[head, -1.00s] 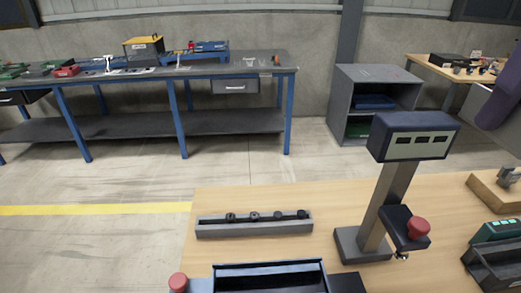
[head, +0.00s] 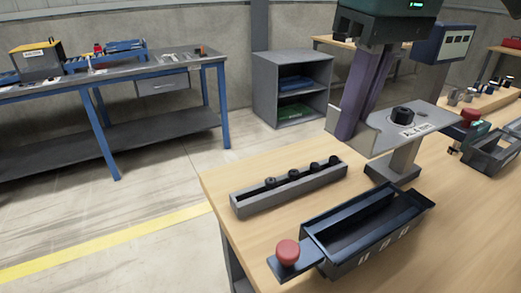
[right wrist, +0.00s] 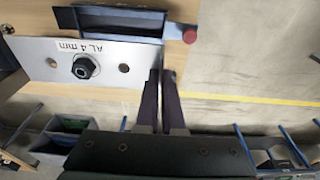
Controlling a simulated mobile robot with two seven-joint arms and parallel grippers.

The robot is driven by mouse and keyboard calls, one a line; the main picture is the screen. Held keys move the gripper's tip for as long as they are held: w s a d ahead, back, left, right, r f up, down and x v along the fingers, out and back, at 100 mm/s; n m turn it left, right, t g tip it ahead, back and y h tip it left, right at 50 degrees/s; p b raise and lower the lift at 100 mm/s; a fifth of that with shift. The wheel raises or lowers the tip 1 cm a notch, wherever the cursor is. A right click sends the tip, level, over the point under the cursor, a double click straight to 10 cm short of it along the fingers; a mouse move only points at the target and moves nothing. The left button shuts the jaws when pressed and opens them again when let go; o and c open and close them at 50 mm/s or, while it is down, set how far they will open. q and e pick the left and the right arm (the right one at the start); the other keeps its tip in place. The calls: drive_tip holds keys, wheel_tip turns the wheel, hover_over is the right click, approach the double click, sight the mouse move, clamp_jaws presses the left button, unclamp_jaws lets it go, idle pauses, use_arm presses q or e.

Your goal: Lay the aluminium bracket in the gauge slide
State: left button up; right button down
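The aluminium bracket (head: 385,139) is a flat silvery plate marked "AL 4mm", with a black nut-like part on it. The right wrist view shows the bracket (right wrist: 40,55) with a hole on each side of that part. My right gripper (head: 352,128) has its purple fingers shut on the bracket's edge; the fingertips also show in the right wrist view (right wrist: 161,76). A dark open tray with a red knob, apparently the gauge slide (head: 345,262), lies below and nearer. It also shows in the right wrist view (right wrist: 118,24). My left gripper is out of view.
A grey rail (head: 290,192) with several black knobs lies left of the bracket. A gauge stand (head: 445,42) rises behind the bracket. Another dark tray (head: 490,155) and small parts are at the right.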

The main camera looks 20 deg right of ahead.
wheel_tip(320, 180, down, 17)
drive_tip(key=shift+r+b, duration=0.1)
drive_tip(key=shift+b, duration=0.75)
drive_tip(key=shift+d+f, duration=0.1)
drive_tip(key=shift+f, duration=0.55)
drive_tip(key=c, duration=1.1)
unclamp_jaws()
drive_tip(key=shift+o, duration=0.2)
